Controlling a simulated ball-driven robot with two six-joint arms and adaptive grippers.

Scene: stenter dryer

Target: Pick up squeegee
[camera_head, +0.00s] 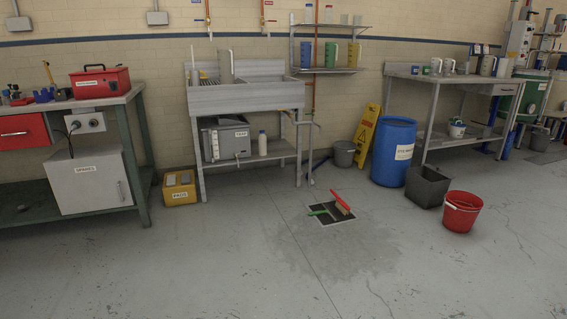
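On the floor in the middle, a tool with a red handle and a pale head (340,202) lies over a dark floor drain (330,217). A small green-handled tool (318,212) lies beside it at the drain's left. Both are too small to tell for sure whether either is the squeegee. A thin upright pole with a crossbar at the top (310,150) stands by the sink's right leg; I cannot tell whether it is a squeegee. Neither of my grippers is in view.
A red bucket (461,212), a dark grey bin (428,187) and a blue drum (394,152) stand right of the drain. A yellow floor sign (366,136) leans behind. The sink (247,97) and left workbench (128,97) line the wall. The front floor is clear, with a damp-looking patch.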

